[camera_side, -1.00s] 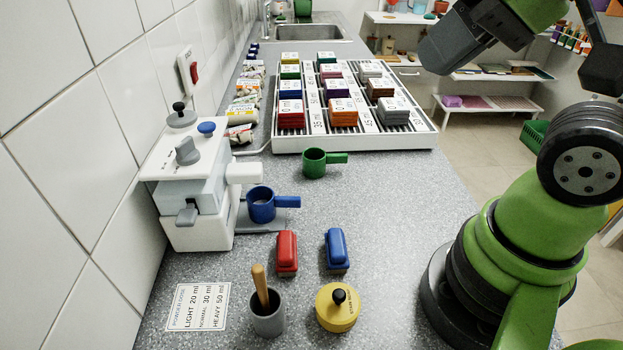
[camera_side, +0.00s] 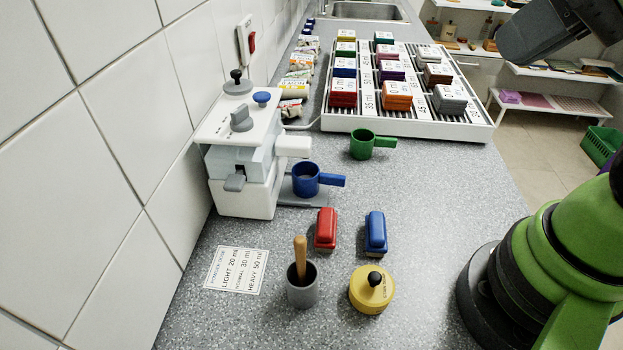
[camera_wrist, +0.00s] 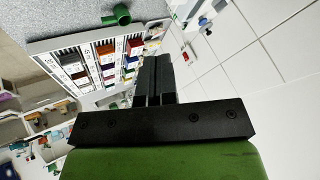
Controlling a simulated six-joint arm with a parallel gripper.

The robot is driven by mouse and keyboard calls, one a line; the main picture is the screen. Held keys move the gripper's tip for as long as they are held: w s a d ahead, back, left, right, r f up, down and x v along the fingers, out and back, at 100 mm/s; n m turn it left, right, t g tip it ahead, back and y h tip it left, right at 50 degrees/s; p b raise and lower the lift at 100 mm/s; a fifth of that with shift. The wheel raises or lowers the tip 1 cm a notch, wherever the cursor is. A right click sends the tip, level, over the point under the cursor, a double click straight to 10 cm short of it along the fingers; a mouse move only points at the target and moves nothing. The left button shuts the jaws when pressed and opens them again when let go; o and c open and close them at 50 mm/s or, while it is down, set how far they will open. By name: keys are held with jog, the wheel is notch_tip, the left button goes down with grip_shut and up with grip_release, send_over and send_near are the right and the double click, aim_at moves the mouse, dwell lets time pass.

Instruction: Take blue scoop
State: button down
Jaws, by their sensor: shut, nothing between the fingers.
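The blue scoop (camera_side: 306,181) is a round cup with a straight handle pointing right. It stands upright on the grey plate beside the white machine (camera_side: 246,165). In the wrist view I cannot make out the blue scoop. My gripper (camera_wrist: 153,62) shows in the wrist view with its two dark fingers together and nothing between them. It is well away from the scoop, up in the air.
A green scoop (camera_side: 362,144) stands behind the blue one. A red block (camera_side: 325,230), blue block (camera_side: 376,233), grey cup with a wooden-handled tool (camera_side: 302,287) and yellow lidded pot (camera_side: 371,290) stand in front. A white rack (camera_side: 410,121) of coloured blocks is behind.

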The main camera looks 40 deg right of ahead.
jog(key=c, duration=1.1)
grip_release()
jog(key=shift+w, duration=0.1)
